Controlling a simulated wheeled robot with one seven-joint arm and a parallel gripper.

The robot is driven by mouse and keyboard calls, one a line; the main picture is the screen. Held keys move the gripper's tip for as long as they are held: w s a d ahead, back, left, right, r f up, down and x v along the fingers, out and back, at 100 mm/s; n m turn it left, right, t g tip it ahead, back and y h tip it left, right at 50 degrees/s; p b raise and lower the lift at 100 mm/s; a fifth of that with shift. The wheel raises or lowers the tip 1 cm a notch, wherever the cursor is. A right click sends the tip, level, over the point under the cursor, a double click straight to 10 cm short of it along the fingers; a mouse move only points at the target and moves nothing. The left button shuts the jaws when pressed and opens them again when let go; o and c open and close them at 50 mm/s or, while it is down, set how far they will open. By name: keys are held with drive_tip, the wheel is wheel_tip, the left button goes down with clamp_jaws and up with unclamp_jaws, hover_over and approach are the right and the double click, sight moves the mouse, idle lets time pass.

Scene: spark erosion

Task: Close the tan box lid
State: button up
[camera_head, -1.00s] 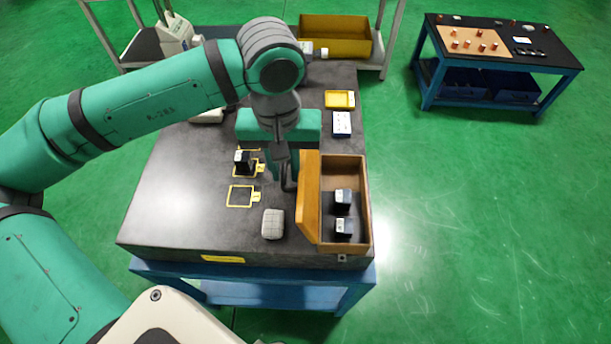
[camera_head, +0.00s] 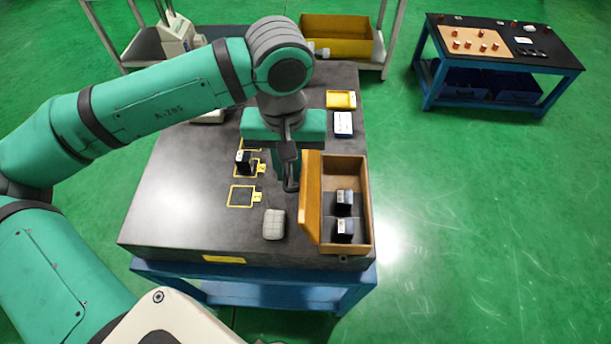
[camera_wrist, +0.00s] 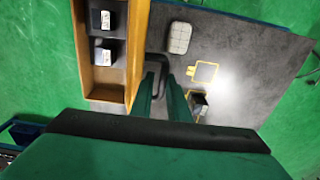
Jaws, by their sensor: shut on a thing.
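The tan box (camera_head: 368,205) stands at the right edge of the table, its top open. Its lid (camera_head: 312,200) stands up along the box's left side; in the wrist view the lid (camera_wrist: 138,45) is a narrow tan strip. My gripper (camera_head: 290,175) is left of the lid. In the wrist view its two fingers (camera_wrist: 162,82) are shut around a dark handle (camera_wrist: 153,53) on the lid's outer face. Two dark blocks with pale faces, one farther (camera_head: 344,198) and one nearer (camera_head: 344,229), sit inside the box. The fingertips are partly hidden in the head view.
A grey padded block (camera_head: 273,224) lies left of the lid. A black block (camera_head: 244,161) stands in a yellow-outlined square, with an empty square (camera_head: 241,196) nearer. A yellow tray (camera_head: 341,99) and a white card (camera_head: 343,123) lie behind the box. The table's left front is clear.

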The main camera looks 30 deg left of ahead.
sight(306, 169)
drive_tip(key=shift+o, duration=0.4)
drive_tip(key=shift+w+d+f, duration=0.1)
drive_tip(key=shift+d+f, duration=0.1)
drive_tip(key=shift+d, duration=0.25)
drive_tip(key=shift+w+d+f, duration=0.1)
drive_tip(key=shift+d+f, duration=0.1)
drive_tip(key=shift+d, duration=0.2)
drive_tip(key=shift+s, duration=0.1)
drive_tip(key=shift+o, duration=0.5)
drive_tip(key=shift+w+d+r, duration=0.4)
drive_tip(key=shift+w+d, duration=0.05)
drive_tip(key=shift+d, duration=0.2)
drive_tip(key=shift+w+d+r, duration=0.1)
